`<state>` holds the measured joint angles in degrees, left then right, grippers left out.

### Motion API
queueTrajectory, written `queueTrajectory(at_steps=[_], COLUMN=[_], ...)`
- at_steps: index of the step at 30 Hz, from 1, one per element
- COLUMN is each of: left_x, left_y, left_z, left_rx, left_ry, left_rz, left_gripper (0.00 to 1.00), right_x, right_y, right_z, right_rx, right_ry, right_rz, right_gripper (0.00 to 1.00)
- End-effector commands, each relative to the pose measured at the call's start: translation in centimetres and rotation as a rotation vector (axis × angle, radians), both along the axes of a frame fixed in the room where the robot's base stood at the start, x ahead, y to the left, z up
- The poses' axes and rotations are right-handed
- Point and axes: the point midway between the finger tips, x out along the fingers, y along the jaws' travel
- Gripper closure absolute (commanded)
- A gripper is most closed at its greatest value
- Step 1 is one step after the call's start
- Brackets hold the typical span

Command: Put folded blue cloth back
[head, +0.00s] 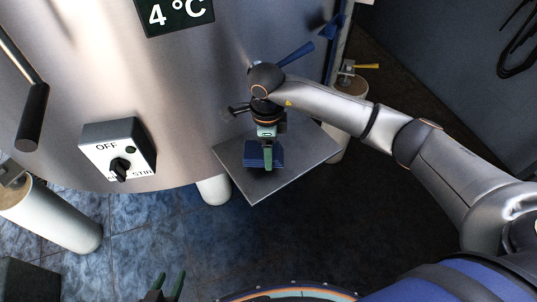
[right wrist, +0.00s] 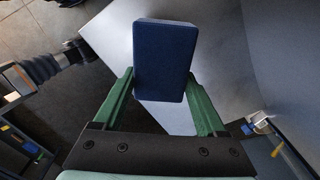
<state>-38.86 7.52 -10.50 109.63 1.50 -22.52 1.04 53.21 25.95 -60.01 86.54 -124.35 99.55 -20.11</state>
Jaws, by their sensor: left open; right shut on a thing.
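The folded blue cloth (head: 251,154) is a small dark blue block over the square metal shelf (head: 228,158) on the tank's front. My right gripper (head: 268,160) comes down over it and is shut on it. In the right wrist view the cloth (right wrist: 165,62) sits between the two green fingers, with pale metal behind it. I cannot tell whether the cloth touches the shelf; the gripper hides part of it. My left gripper (head: 167,282) is at the bottom edge of the head view, open and empty, well away from the shelf.
The steel tank (head: 205,80) rises behind the shelf. It carries a switch box (head: 118,152), a temperature display (head: 175,14) and a black-gripped handle (head: 33,115) at left. A blue-handled lever (head: 296,54) is beside my right wrist. The shelf's right part is bare.

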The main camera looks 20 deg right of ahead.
Motion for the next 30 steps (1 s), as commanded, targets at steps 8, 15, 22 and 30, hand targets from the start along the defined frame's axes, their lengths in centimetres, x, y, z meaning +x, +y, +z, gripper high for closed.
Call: queueTrajectory(at_steps=[8, 15, 22, 30], left_x=[-0.1, -0.1, -0.1, -0.1], left_y=[0.0, 0.0, -0.1, -0.1], left_z=[0.4, -0.1, 0.1, 0.7], left_rx=[0.000, -0.001, -0.001, -0.001], left_ry=[0.002, 0.003, 0.004, 0.003], left_rz=[0.001, 0.000, -0.001, -0.001], left_gripper=[0.50, 0.50, 0.50, 0.50], right_x=[-0.1, -0.1, -0.1, -0.1], right_y=[0.2, 0.2, 0.2, 0.2], right_z=[-2.6, -3.0, -2.9, -2.2], right_rx=[0.002, 0.001, 0.001, 0.002], right_ry=[0.002, 0.002, 0.002, 0.002], right_rz=[0.003, 0.003, 0.002, 0.003], right_gripper=[0.71, 0.71, 0.14, 0.14])
